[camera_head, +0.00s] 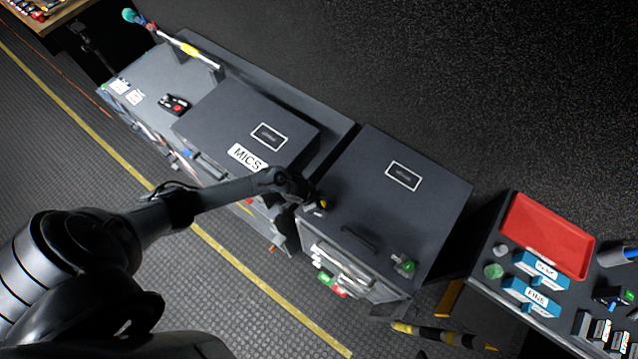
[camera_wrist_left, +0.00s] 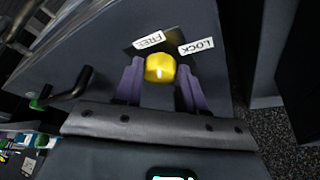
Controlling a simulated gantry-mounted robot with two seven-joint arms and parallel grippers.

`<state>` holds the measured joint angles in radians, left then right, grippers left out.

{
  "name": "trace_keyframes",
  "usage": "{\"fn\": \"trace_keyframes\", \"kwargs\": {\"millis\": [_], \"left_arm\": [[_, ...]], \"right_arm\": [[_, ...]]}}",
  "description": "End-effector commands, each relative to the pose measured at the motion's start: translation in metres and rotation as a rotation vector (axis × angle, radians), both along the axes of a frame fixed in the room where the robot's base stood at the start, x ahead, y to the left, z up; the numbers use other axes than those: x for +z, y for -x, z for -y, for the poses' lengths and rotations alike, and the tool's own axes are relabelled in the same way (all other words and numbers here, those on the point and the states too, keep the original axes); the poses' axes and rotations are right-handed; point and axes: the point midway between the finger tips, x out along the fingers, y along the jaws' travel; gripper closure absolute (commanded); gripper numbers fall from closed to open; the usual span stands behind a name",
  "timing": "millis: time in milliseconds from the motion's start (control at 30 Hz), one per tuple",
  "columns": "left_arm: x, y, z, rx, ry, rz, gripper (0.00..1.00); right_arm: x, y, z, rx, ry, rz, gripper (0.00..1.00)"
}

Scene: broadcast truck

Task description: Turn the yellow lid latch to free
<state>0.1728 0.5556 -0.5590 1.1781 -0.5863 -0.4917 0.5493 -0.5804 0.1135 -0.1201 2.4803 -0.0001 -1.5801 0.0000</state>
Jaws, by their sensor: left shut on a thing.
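The yellow lid latch (camera_wrist_left: 160,68) is on the dark case lid (camera_head: 380,190), at the lid's left corner in the head view, where only a bit of the latch (camera_head: 323,204) shows. My left gripper (camera_wrist_left: 159,82) is shut on the latch, with one purple finger on each side of it. In the head view the gripper (camera_head: 310,205) mostly hides the latch. The FREE label (camera_wrist_left: 150,40) and the LOCK label (camera_wrist_left: 196,46) lie just beyond the latch in the wrist view. I cannot tell which label the latch points to. My right gripper is not in view.
A black handle (camera_head: 359,239) and a green knob (camera_head: 404,265) stand on the same lid. A closed MICS case (camera_head: 245,125) is beside it to the left. A table with a red tray (camera_head: 548,235) and blue boxes is at the right. A striped pole (camera_head: 445,335) lies below.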

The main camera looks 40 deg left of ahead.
Motion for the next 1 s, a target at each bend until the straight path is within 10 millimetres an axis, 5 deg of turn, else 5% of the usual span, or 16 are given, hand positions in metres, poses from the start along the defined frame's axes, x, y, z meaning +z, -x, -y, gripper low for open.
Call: {"fn": "trace_keyframes", "kwargs": {"millis": [500, 1000], "left_arm": [[0.002, 0.000, 0.005, 0.349, 0.004, 0.001, 0.91], [0.001, 0.000, 0.004, 0.413, 0.002, 0.003, 0.91]], "right_arm": [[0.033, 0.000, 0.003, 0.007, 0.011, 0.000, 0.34], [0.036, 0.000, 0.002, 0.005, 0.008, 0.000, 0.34]]}}
